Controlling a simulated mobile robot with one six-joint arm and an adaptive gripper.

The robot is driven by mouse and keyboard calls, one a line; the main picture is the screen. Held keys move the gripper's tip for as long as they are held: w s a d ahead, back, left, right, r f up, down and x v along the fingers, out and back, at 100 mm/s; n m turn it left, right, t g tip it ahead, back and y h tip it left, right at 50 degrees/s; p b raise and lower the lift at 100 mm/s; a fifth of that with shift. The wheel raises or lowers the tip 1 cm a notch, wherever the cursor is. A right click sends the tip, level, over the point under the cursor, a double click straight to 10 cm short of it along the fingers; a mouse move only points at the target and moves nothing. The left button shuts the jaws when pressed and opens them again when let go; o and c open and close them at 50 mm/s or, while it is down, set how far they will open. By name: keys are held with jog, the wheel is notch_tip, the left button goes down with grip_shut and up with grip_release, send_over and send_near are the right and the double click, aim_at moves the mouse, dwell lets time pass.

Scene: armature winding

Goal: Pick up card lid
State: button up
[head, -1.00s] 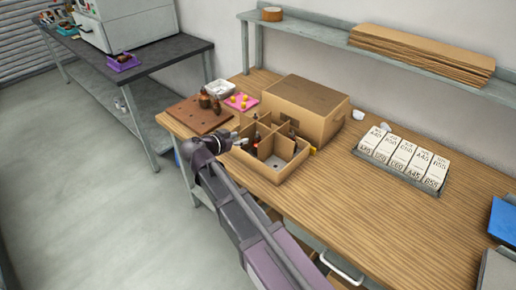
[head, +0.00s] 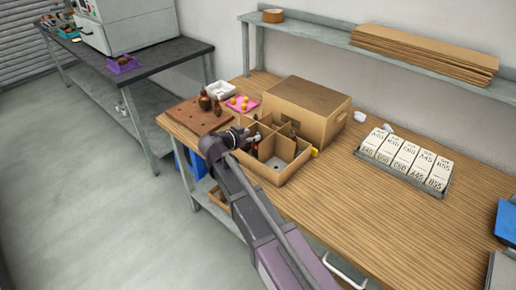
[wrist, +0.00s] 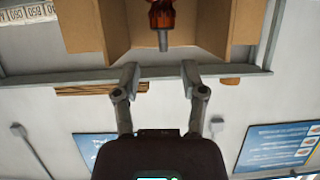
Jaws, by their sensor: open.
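A brown cardboard box shape (head: 310,109) with a flat closed top and a dark slot in its front stands on the bench; it may be the card lid, but I cannot tell for sure. In front of it is an open divided carton (head: 286,172) with several compartments. My gripper (head: 258,138) is at the carton's left rear side, partly hidden by my wrist. In the wrist view my gripper (wrist: 157,76) has its fingers apart with nothing between them. A copper-red armature (wrist: 162,18) with a grey shaft shows beyond the fingertips, between cardboard walls (wrist: 212,22).
A brown board (head: 192,116) with dark armatures, a pink mat (head: 236,109) with yellow pieces and a white tray (head: 221,92) lie at left. A rack of labelled white boxes (head: 406,159) stands at right. A shelf (head: 335,42) runs above. The bench's front middle is clear.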

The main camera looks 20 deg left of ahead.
aim_at(258, 133)
jog(key=x, duration=0.2)
jog(key=b+x, duration=0.1)
jog(key=shift+w+a+f+b, duration=0.1)
jog(key=shift+w+f+b, duration=0.2)
jog(key=shift+w, duration=0.1)
jog(key=shift+w+d, duration=0.2)
jog(key=shift+w, duration=0.25)
grip_shut()
